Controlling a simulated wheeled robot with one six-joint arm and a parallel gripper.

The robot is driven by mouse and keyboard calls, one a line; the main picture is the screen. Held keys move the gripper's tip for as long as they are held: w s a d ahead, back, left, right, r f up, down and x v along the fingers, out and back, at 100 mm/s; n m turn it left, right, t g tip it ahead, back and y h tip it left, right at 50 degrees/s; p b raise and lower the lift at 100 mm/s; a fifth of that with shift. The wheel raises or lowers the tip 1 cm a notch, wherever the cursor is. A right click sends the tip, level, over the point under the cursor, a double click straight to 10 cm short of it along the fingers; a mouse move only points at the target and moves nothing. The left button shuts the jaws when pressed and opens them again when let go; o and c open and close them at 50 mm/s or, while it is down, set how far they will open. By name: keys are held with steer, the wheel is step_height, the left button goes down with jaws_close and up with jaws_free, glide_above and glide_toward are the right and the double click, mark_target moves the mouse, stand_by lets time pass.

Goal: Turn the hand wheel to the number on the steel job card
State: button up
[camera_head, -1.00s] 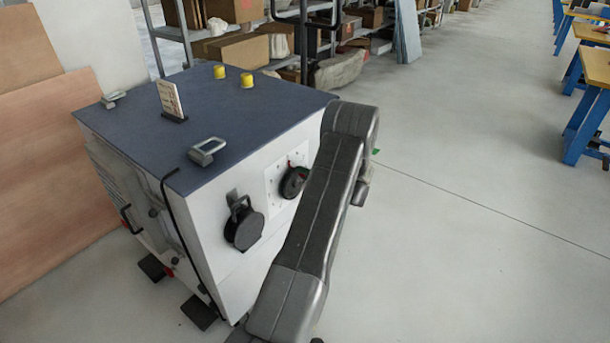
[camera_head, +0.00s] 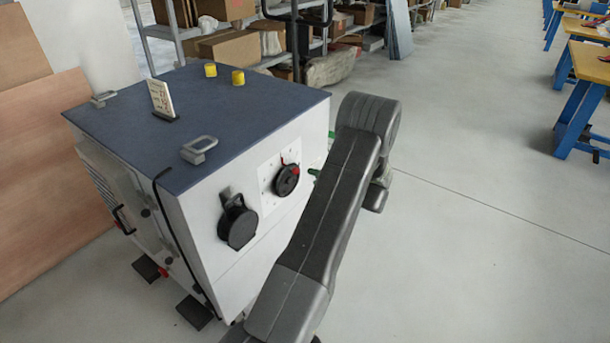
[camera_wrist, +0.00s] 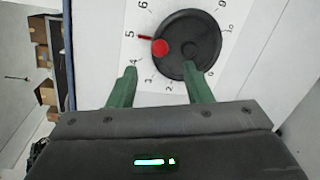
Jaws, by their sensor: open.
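The hand wheel (camera_head: 287,181) is a black disc on a white numbered dial plate on the front of a white cabinet. In the wrist view the wheel (camera_wrist: 196,30) has a red spot on its rim and a red pointer just beside the dial's 5. My gripper (camera_wrist: 162,72) is open, its two green fingers apart and empty. Its tips show at the wheel's lower edge; I cannot tell whether the right one touches it. In the head view a small pale card (camera_head: 161,98) stands in a holder on the cabinet top; its writing is too small to read.
A black round fitting (camera_head: 237,224) sits left of the wheel. Shelves with boxes (camera_head: 229,45) stand behind. The floor to the right is clear up to the blue-legged tables (camera_head: 585,95).

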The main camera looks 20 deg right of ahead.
mark_target(298, 171)
steer(key=v, duration=0.5)
steer(key=shift+s, duration=0.1)
steer(key=x, duration=1.4)
steer(key=shift+s, duration=0.1)
steer(key=shift+r, duration=0.15)
